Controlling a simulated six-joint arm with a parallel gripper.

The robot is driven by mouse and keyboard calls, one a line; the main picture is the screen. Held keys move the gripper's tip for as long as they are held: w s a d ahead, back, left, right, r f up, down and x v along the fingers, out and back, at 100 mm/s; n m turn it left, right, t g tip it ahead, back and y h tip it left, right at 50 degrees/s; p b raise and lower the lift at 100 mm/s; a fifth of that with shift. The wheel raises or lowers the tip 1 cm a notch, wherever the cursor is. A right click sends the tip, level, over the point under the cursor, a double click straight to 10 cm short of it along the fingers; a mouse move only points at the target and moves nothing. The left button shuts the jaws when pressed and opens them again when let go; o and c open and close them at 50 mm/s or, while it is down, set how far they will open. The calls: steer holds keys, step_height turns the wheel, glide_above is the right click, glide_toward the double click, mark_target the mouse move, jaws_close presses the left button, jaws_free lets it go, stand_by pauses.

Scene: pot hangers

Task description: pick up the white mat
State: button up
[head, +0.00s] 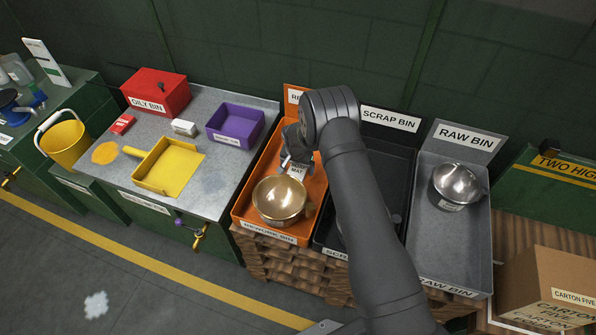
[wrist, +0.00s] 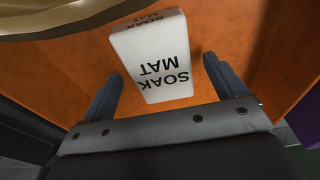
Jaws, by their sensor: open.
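The white mat (wrist: 150,52) is a thick white block lettered SOAK MAT. It is in the orange rework bin (wrist: 280,40), behind the brass-coloured bowl (head: 281,200) in the head view. A small part of the mat (head: 297,171) shows there below my gripper (head: 294,160). In the wrist view my gripper (wrist: 162,68) is open, one finger on each side of the mat's lower part, with a gap on both sides. The mat's far end reaches beyond the fingertips. I cannot tell how high the fingers are above the bin floor.
The bowl's rim (wrist: 60,15) is close to the mat. The black scrap bin (head: 385,165) and grey raw bin (head: 440,245), holding a steel bowl (head: 457,186), stand to the right. A bench (head: 215,180) with a purple tray (head: 235,124) stands left.

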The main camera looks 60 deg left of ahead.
mark_target(300, 168)
steer(key=shift+f, duration=0.2)
steer(key=c, duration=1.1)
steer(key=shift+c, duration=0.2)
steer(key=shift+a+r, duration=0.1)
steer(key=shift+r, duration=0.35)
steer(key=r, duration=0.3)
steer(key=shift+w+r, duration=0.2)
steer(key=shift+r, duration=0.15)
steer(key=w+d+r, duration=0.6)
steer(key=w+d, duration=0.2)
steer(key=shift+d+r, duration=0.2)
